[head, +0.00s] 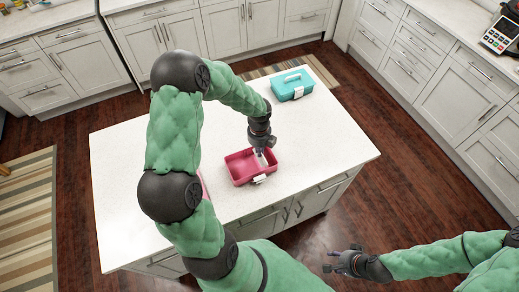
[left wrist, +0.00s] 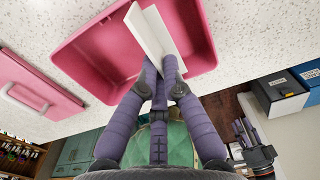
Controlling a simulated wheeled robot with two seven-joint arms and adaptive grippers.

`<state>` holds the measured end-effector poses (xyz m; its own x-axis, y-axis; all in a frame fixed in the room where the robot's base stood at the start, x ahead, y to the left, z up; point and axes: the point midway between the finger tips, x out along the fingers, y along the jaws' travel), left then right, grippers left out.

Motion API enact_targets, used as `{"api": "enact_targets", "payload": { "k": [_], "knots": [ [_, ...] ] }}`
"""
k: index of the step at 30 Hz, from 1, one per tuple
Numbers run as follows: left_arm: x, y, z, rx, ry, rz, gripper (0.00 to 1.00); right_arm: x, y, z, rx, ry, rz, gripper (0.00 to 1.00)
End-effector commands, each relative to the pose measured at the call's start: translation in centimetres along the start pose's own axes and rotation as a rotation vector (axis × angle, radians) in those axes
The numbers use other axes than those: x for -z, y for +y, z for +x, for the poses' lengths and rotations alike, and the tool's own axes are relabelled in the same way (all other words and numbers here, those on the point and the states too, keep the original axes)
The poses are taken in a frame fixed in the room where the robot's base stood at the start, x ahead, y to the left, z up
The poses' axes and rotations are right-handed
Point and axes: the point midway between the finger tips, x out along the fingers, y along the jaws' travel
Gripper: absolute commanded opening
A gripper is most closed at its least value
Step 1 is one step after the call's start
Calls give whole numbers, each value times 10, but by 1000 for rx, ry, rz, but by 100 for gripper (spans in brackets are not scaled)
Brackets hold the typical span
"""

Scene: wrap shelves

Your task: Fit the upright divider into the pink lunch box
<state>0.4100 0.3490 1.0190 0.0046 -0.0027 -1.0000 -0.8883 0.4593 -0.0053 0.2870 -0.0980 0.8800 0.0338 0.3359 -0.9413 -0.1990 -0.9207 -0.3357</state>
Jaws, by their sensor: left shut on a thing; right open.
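The pink lunch box (head: 236,172) stands open near the front edge of the island counter. Its hollow inside also shows in the left wrist view (left wrist: 95,60). My left gripper (head: 260,150) is over the right part of the box, pointing down. It is shut on the white divider (left wrist: 148,30), whose upright panel shows between the fingers (left wrist: 160,70). The divider is over or inside the box; I cannot tell whether it touches the floor. In the head view only a small white part of it shows. My right gripper (head: 343,261) is open and empty, beyond the counter's front edge.
A pink lid (left wrist: 38,85) with a handle lies beside the box, mostly hidden by my left arm in the head view. The counter's right side is clear.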

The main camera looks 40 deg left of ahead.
Motion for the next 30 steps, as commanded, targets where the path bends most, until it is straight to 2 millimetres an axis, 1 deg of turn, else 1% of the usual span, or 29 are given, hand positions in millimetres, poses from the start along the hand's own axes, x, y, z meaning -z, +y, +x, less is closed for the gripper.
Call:
{"api": "enact_targets", "payload": {
  "k": [30],
  "knots": [
    [0,0,23,0,0,0,0,0,5,14,0,0,0,41]
  ]
}}
